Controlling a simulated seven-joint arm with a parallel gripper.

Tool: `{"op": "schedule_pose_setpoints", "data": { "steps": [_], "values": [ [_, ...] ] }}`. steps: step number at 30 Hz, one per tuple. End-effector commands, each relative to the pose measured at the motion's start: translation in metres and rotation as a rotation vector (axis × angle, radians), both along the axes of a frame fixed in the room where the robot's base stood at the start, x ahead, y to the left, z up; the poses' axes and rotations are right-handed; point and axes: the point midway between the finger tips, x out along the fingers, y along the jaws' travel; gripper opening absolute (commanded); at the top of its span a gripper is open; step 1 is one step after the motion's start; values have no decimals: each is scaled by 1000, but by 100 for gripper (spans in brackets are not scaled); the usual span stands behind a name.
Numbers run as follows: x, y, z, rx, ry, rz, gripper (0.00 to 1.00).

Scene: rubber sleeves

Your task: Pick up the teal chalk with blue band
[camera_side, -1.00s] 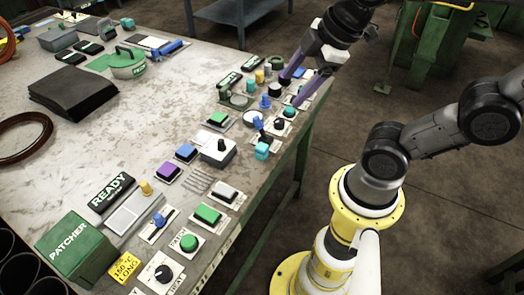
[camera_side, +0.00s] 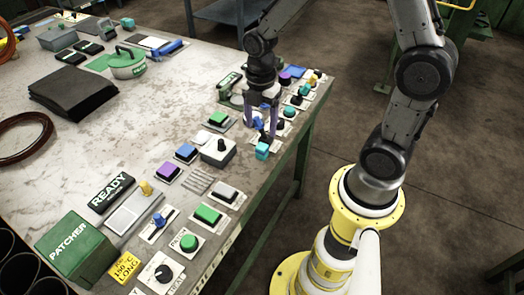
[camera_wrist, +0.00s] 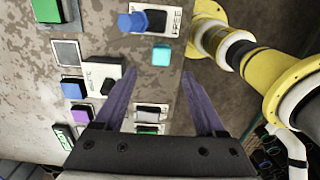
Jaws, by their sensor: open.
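A small teal block (camera_side: 262,151), the closest match I see to the teal chalk, sits near the table's right edge in the side view. It also shows in the wrist view (camera_wrist: 161,55), ahead of and between the fingertips in the picture. I cannot make out a blue band on it. My gripper (camera_side: 261,130) points down over the table edge by the block, with its two purple fingers apart. In the wrist view the gripper (camera_wrist: 159,77) is open and nothing is between its fingers. The exact height above the block is unclear.
A blue-levered switch panel (camera_wrist: 150,21) lies just beyond the block. A white box with a black knob (camera_side: 217,151) stands to its left. Several buttons and switches line the table edge, including a green button (camera_side: 189,242). The table's middle (camera_side: 140,130) is mostly clear.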

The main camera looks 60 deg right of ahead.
Motion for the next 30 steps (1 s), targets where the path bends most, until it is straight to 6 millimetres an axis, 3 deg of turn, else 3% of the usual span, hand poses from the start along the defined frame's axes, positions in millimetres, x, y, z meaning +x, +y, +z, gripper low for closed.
{"op": "schedule_pose_setpoints", "data": {
  "steps": [4,13,21,30],
  "values": [
    [-1,0,-26,1,4,0,72],
    [-1,0,-49,0,2,-1,72],
    [-3,-2,-86,0,3,-1,72],
    [-2,-2,-94,0,-2,0,72]
  ]
}}
